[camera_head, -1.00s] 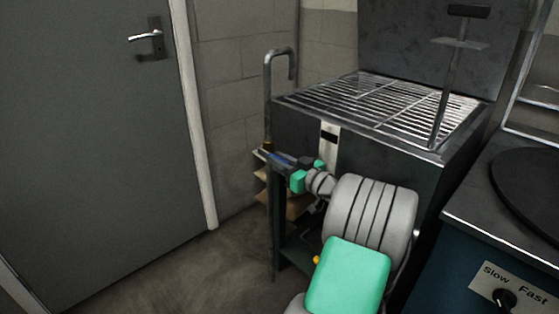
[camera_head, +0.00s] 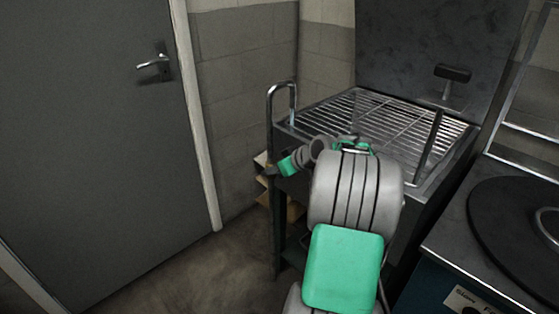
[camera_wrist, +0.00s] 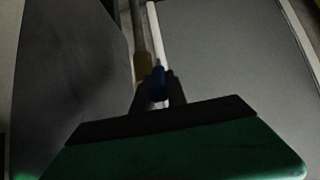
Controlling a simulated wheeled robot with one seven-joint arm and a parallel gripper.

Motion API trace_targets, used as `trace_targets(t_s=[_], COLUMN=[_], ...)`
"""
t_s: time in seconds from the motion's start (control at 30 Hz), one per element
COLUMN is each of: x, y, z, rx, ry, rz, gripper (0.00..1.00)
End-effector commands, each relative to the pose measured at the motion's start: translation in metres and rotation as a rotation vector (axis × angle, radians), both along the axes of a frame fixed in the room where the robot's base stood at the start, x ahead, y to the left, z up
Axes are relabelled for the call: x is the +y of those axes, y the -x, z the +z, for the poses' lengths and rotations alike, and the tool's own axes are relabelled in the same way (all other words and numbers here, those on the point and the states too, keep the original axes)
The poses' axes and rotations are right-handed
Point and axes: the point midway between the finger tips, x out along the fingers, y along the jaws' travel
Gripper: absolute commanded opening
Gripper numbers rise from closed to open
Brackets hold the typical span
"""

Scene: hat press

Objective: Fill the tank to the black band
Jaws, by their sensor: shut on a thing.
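The tank (camera_head: 405,190) is a dark box with a wire grid (camera_head: 385,115) on top. A bent metal pipe (camera_head: 269,125) rises at its left edge and hooks over at the top. My gripper (camera_head: 272,170) is at the pipe, below the hook. In the wrist view, my gripper (camera_wrist: 158,92) is shut on a blue tap handle (camera_wrist: 158,80), next to a brass-coloured valve (camera_wrist: 142,67) on the pipe. In the head view my gripper hides the handle. My arm covers the tank's front, so the strip with the black band is hidden. No water level shows.
A grey door (camera_head: 95,140) with a lever handle is at the left. Cardboard-coloured boards (camera_head: 266,197) lie below the tap. A unit with a round black plate (camera_head: 505,215) is at the right. Floor is free at lower left.

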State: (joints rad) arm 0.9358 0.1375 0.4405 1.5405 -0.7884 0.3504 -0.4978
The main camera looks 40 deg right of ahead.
Motion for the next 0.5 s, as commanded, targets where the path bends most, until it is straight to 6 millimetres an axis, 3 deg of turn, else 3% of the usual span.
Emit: trace_targets(t_s=[0.03, 0.5], x=[0.001, 0.001], y=[-0.003, -0.015], z=[0.012, 0.015], rx=[0.030, 0.212], ry=[0.005, 0.026], rz=[0.003, 0.002], gripper=[0.00, 0.00])
